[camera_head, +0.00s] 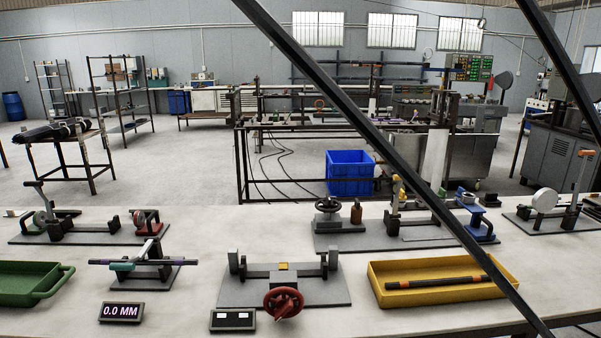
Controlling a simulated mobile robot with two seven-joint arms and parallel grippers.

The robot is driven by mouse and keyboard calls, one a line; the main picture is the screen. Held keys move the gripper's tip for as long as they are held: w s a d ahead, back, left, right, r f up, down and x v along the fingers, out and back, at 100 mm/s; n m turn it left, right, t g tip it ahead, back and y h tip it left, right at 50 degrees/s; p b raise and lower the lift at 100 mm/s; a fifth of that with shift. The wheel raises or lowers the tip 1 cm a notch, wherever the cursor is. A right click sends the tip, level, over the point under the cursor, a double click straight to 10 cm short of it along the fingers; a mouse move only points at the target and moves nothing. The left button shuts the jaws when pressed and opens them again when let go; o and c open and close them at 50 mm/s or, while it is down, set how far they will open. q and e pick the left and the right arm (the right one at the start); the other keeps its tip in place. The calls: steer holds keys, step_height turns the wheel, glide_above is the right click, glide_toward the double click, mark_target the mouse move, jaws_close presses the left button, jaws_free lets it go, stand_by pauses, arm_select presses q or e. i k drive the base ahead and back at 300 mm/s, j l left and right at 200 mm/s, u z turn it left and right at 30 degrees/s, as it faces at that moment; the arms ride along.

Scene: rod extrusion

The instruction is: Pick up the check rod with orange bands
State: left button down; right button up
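A dark rod (437,283) lies in the yellow tray (378,299) at the right front of the table, running nearly left to right. It shows small orange-looking bands near its ends and looks like the check rod. Another dark rod (105,262), with teal and purplish parts, rests across a stand at the left front. Neither of my grippers is in view, and nothing is seen touching the rods.
A fixture with a red handwheel (284,302) stands left of the yellow tray. Several fixtures line the table's back. A dark diagonal bar (400,185) crosses the view, passing the tray's right end.

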mark_target(476, 278)
steer(key=i+l+z, duration=0.15)
steer(key=z, duration=0.3)
steer(key=i+z, duration=0.3)
steer(key=z, duration=0.15)
steer(key=u, duration=1.25)
steer(key=z, duration=1.25)
steer(key=k+j+z, duration=0.1)
steer(key=z, duration=0.15)
steer(key=k+l, duration=0.05)
steer(key=k, duration=0.05)
